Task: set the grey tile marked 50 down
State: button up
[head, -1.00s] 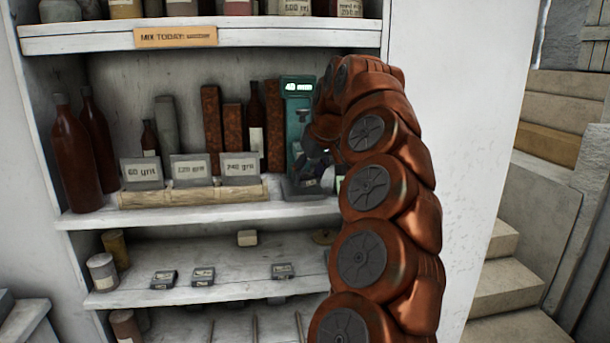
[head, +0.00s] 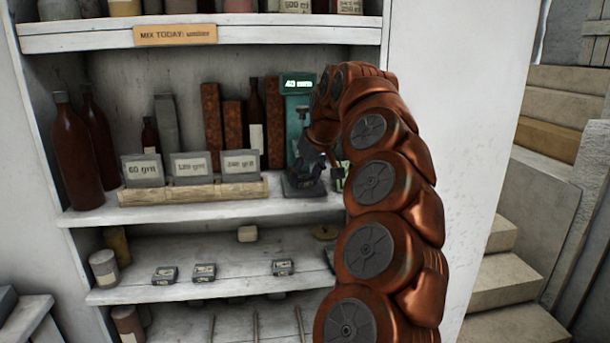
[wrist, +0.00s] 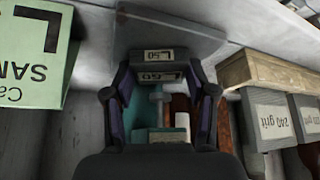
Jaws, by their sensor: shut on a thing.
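The grey tile marked 50 (wrist: 160,72) is between the two fingers of my gripper (wrist: 163,92) in the wrist view, which shows the shelf upside down. Pale labels show on two of its faces. My gripper is shut on it. A grey plate (wrist: 170,36) lies just beyond the tile; I cannot tell whether they touch. In the head view my gripper (head: 308,176) is low in front of the teal gauge (head: 297,100) with a lit display, over its dark base. The tile cannot be made out there.
Left of the gauge, grit blocks (head: 190,168) stand on a wooden rack (head: 190,191). Bottles (head: 75,150) and rusty bars (head: 212,128) stand behind and left. A green card (wrist: 30,50) is close beside my gripper. Small dark tiles (head: 165,275) lie on the shelf below.

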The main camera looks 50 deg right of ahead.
jog(key=shift+f, duration=0.2)
jog(key=o, duration=1.3)
jog(key=shift+r, duration=0.1)
jog(key=shift+c, duration=0.2)
jog(key=shift+r+p, duration=0.3)
jog(key=v, duration=1.1)
jog(key=shift+s+r, duration=0.25)
jog(key=shift+r, duration=0.1)
